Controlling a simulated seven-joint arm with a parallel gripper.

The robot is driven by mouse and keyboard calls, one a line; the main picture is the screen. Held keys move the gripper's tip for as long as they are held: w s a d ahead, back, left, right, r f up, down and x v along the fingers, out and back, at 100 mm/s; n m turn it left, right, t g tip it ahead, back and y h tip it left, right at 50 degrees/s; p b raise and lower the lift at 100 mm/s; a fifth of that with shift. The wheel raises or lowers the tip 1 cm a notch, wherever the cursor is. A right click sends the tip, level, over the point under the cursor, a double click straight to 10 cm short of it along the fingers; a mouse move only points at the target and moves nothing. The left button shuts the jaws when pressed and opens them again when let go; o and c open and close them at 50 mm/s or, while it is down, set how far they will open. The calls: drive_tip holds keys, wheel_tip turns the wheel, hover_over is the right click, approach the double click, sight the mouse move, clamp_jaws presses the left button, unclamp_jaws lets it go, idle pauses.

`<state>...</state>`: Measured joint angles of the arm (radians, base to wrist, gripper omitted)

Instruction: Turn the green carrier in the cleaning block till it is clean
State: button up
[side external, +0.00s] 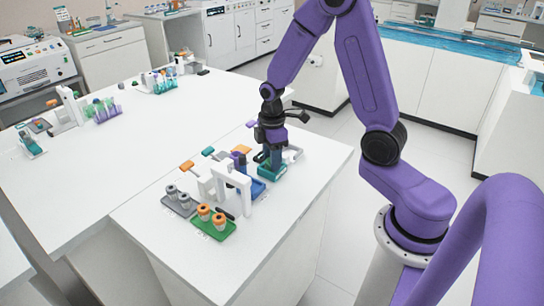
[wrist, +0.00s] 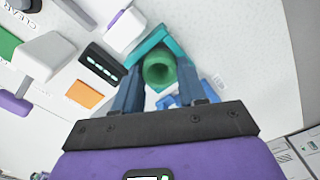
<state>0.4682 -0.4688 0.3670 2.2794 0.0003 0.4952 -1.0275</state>
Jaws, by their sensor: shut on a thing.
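The green carrier (wrist: 158,71) shows in the wrist view as a round, hollow green piece with a dark opening. It sits between the two fingers of my gripper (wrist: 158,88), which is shut on it. A teal block (wrist: 153,44) with angled walls lies around the far side of the carrier. In the side external view my gripper (side external: 271,155) points down into the teal block (side external: 264,168) near the table's right edge. The carrier is hidden there by the fingers and block. I cannot tell how clean the carrier is.
A white arch (side external: 231,177), a blue block (side external: 257,188), a green tray (side external: 219,233) with orange-topped tubes and a grey tray (side external: 178,208) stand nearby. A black panel with lights (wrist: 101,62) and an orange tile (wrist: 86,95) lie left of my fingers.

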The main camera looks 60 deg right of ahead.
drive_tip(key=shift+n, duration=0.6)
drive_tip(key=m, duration=0.5)
drive_tip(key=shift+m, duration=0.4)
drive_tip(key=m, duration=0.7)
drive_tip(key=shift+r, duration=0.1)
drive_tip(key=shift+r, duration=2.2)
